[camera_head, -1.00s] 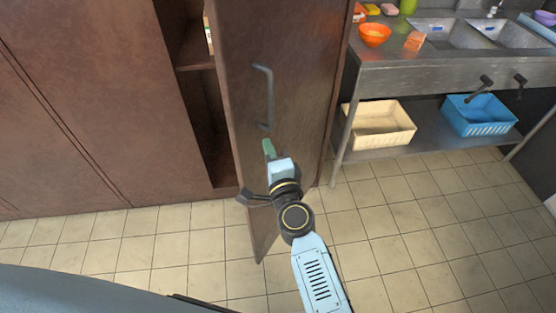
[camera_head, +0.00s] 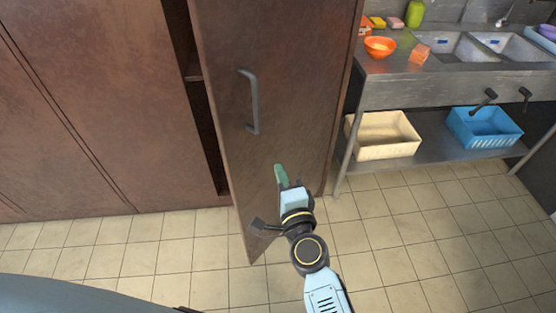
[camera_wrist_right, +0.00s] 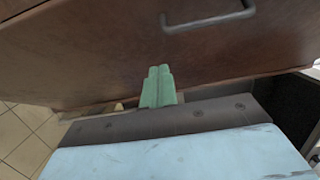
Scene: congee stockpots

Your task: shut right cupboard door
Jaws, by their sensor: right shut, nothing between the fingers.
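The right cupboard door (camera_head: 285,90) is brown and stands partly open, with a dark gap on its left side. Its grey bar handle (camera_head: 251,101) is on the outer face and also shows at the top of the right wrist view (camera_wrist_right: 208,20). My right gripper (camera_head: 280,174) is shut and empty, in front of the door's outer face below the handle. In the right wrist view its green fingertips (camera_wrist_right: 160,78) are together and against or very near the door; I cannot tell whether they touch. My left gripper is not in view.
Shut brown cupboard panels (camera_head: 90,100) stand at the left. A steel sink table (camera_head: 440,88) stands at the right, with a cream basket (camera_head: 384,150) and a blue basket (camera_head: 487,140) on its lower shelf. Tiled floor (camera_head: 400,230) is clear in front.

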